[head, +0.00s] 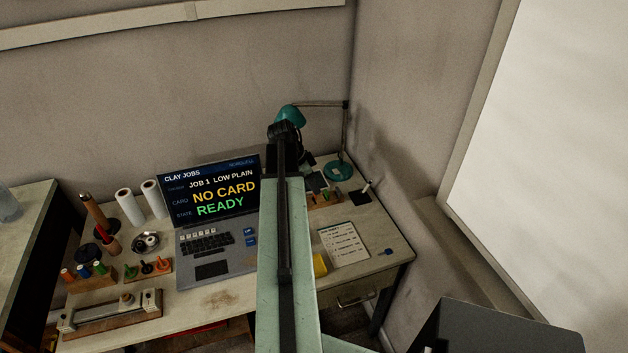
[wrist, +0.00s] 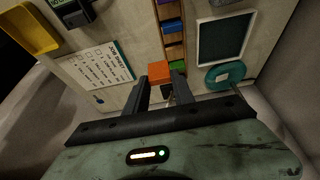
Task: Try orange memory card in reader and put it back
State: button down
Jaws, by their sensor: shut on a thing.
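My gripper (wrist: 160,82) is shut on the orange memory card (wrist: 159,70), which shows as an orange block between the fingertips in the wrist view. I cannot tell whether the orange card touches the rack. The rack also shows in the head view (head: 318,203), partly behind my arm, which hides my gripper there. A dark device (wrist: 76,14), possibly the reader, is cut off at the top of the wrist view. The laptop screen (head: 212,190) reads NO CARD, READY.
A job sheet (head: 344,244) and a yellow tray (head: 320,264) lie right of my arm. A teal lamp (head: 338,174) stands at the back corner near the wall. A dark panel (wrist: 225,39) lies beside the rack. Spools and wooden tool racks (head: 146,268) fill the desk's left.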

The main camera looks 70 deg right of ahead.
jog(key=shift+w+d+f+b, duration=0.25)
jog(key=shift+d+f+b, duration=0.35)
jog(key=shift+f+b, duration=0.3)
jog(key=shift+w+d+f+b, duration=0.2)
jog(key=shift+d+f+b, duration=0.55)
jog(key=shift+f, duration=0.3)
jog(key=shift+w+d+f+b, duration=0.25)
jog(key=shift+d+f+b, duration=0.25)
jog(key=shift+f+b, duration=0.45)
jog(key=shift+f, duration=0.1)
jog(key=shift+f+b, duration=0.6)
jog(key=shift+b, duration=0.1)
jog(key=shift+f, duration=0.2)
jog(key=c, duration=1)
grip_release()
jog(key=o, duration=0.3)
jog(key=shift+o, duration=0.2)
